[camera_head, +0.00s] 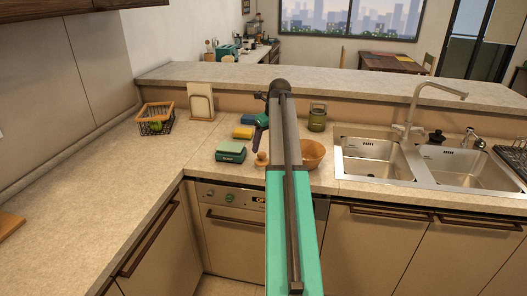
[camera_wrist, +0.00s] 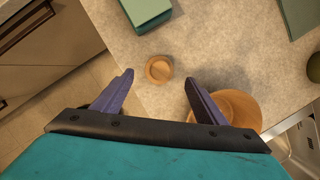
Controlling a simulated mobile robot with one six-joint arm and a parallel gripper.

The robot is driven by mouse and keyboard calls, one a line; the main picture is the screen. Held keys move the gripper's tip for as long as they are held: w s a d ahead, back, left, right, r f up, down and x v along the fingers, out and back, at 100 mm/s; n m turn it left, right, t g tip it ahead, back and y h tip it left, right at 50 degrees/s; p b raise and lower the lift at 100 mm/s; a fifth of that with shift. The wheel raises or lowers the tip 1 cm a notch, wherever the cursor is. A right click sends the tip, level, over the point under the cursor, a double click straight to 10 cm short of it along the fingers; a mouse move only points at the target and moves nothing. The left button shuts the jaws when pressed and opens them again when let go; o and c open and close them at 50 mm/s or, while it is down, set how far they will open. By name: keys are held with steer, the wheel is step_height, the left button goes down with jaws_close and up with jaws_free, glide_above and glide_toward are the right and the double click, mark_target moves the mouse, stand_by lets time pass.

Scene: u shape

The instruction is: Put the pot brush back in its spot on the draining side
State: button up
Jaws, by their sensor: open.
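A small round wooden piece, which looks like the pot brush (camera_head: 262,159), stands on the counter near its front edge, left of a wooden bowl (camera_head: 313,155). In the wrist view the pot brush (camera_wrist: 158,69) is seen from above as a wooden disc; any bristles are hidden. My gripper (camera_head: 262,124) is above the counter, partly hidden by my arm in the head view. In the wrist view its purple fingers (camera_wrist: 158,80) are spread and empty, with the brush appearing between and just beyond the tips. The sink (camera_head: 430,163) is on the right.
The wooden bowl (camera_wrist: 240,107) shows under the right finger. A green canister (camera_head: 317,118), the tall tap (camera_head: 412,110) and a dark rack (camera_head: 515,155) stand further right. The left counter is mostly clear.

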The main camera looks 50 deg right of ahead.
steer(key=v, duration=0.4)
steer(key=shift+f, duration=0.1)
stand_by(0.8)
